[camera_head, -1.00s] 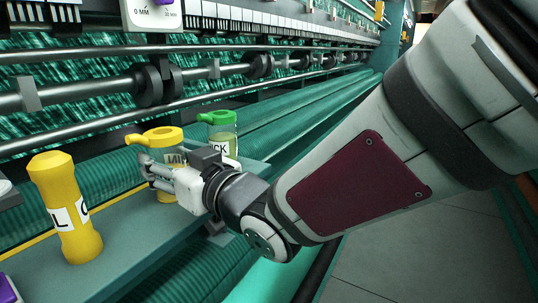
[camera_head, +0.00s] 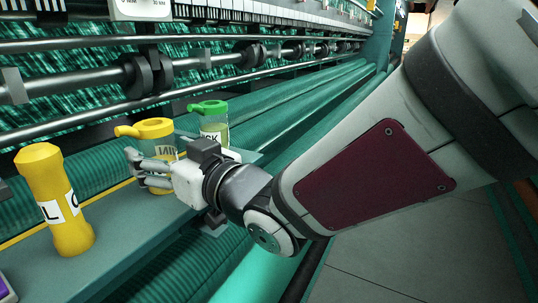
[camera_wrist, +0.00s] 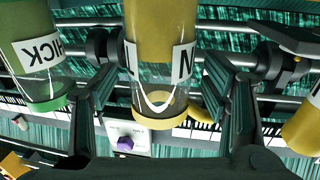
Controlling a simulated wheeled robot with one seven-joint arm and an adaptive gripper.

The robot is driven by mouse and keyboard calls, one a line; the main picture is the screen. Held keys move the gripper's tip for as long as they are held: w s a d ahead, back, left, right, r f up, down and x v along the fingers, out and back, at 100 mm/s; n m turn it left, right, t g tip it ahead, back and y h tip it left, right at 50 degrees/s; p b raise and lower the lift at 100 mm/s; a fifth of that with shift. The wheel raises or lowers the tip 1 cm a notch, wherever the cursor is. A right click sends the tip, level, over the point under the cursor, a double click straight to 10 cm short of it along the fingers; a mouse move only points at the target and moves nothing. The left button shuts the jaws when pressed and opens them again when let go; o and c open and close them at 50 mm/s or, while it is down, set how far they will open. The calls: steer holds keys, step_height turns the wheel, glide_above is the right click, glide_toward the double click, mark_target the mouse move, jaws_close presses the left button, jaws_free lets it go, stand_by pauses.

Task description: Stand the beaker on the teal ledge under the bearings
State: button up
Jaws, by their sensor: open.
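A clear beaker with a yellow spouted lid (camera_head: 150,131) and a white label stands upright on the teal ledge (camera_head: 118,236), below the rail with the black bearings (camera_head: 140,75). My gripper (camera_head: 138,167) is around this beaker at mid-height, its fingers open. In the wrist view, which is upside down, the beaker (camera_wrist: 160,45) is between the two spread fingers, with a gap on the right; contact on the left cannot be told. A similar green-lidded container (camera_head: 214,122) stands behind, to the right, partly hidden by my gripper.
A yellow bottle (camera_head: 58,200) stands on the ledge at the left front. A purple-topped item (camera_head: 5,290) shows at the lower left corner. Metal rails (camera_head: 60,85) run close behind the containers. Teal rollers (camera_head: 290,108) extend to the right.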

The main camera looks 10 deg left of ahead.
steer(key=b+v, duration=0.7)
steer(key=v, duration=0.3)
steer(key=w+d+f+m+t+h, duration=0.2)
steer(key=w+d+h, duration=0.1)
steer(key=d, duration=0.2)
steer(key=w+d+f+m+t+h, duration=0.1)
steer(key=w+d+f+m+h, duration=0.1)
steer(key=w+d+f+h, duration=0.3)
steer(key=s+d+f+m+g+h, duration=0.1)
steer(key=s+d+f+m+h, duration=0.15)
steer(key=d, duration=0.45)
steer(key=s+d+f+m+g+h, duration=0.1)
steer(key=d+f+m+h, duration=0.15)
steer(key=d, duration=0.45)
steer(key=s+d+f+m+g, duration=0.1)
steer(key=s+d+f+g, duration=0.1)
steer(key=s, duration=0.4)
steer(key=s+d+f+m+g+h, duration=0.1)
steer(key=s+d+f+g, duration=0.1)
steer(key=s+d+g, duration=0.2)
steer(key=s+d+f+m+g+h, duration=0.1)
steer(key=s+d+f+g, duration=0.2)
steer(key=s, duration=0.7)
steer(key=shift+s+h, duration=0.1)
steer(key=shift+h, duration=0.2)
step_height(320, 180, up, 19)
steer(key=t+p, duration=0.3)
steer(key=p, duration=1.4)
steer(key=shift+f, duration=0.25)
